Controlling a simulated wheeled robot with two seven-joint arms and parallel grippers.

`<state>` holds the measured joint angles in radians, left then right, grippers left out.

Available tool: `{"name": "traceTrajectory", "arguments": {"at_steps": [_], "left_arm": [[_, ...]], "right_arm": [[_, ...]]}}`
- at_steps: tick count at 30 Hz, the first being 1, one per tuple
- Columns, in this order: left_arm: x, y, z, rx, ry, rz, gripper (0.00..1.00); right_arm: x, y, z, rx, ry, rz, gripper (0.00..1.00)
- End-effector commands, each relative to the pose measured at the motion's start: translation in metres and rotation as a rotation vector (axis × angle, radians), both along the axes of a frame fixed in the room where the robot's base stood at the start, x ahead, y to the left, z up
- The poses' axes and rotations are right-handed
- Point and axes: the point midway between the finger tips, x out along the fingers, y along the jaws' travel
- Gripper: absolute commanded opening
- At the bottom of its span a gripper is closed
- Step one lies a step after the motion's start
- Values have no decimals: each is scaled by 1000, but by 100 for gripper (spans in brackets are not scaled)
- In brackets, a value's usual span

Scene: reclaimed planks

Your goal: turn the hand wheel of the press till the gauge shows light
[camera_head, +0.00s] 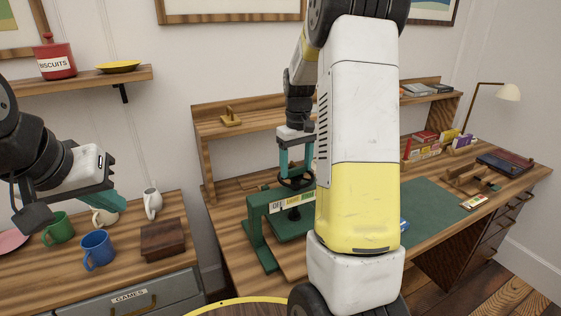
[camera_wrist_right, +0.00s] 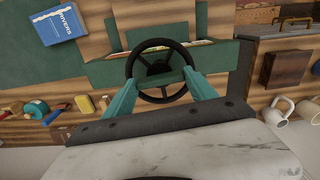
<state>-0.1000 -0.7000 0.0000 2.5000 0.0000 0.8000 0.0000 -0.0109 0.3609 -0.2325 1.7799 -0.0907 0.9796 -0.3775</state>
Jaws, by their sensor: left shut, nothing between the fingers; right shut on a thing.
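The green press (camera_head: 262,236) stands on the desk, partly hidden behind my right arm. Its black hand wheel (camera_head: 292,183) sits on top. A gauge strip (camera_head: 280,205) with lettering and coloured parts runs along its front; I cannot make out where the gauge stands. My right gripper (camera_head: 296,170) points down from above and is shut on the hand wheel. In the right wrist view the teal fingers reach to the near sides of the wheel (camera_wrist_right: 157,46). My left gripper (camera_head: 116,204) is shut and empty, over the left cabinet, well away from the press.
Blue mug (camera_head: 97,251), green mug (camera_head: 58,228), a white jug (camera_head: 152,203) and a dark wooden box (camera_head: 163,240) stand on the left cabinet near my left gripper. A green mat (camera_head: 436,208) lies right of the press.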

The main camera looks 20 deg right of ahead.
Motion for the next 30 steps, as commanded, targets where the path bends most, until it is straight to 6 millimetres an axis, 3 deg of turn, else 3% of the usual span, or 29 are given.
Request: {"name": "traceTrajectory", "arguments": {"at_steps": [15,16,19,30], "left_arm": [[0,0,0,0,0,0,0],[0,0,0,0,0,0,0],[0,0,0,0,0,0,0],[0,0,0,0,0,0,0]], "right_arm": [[1,0,1,0,-4,-22,25],[1,0,1,0,-4,-22,69],[1,0,1,0,-3,-22,87],[1,0,5,0,-3,-22,87]]}}
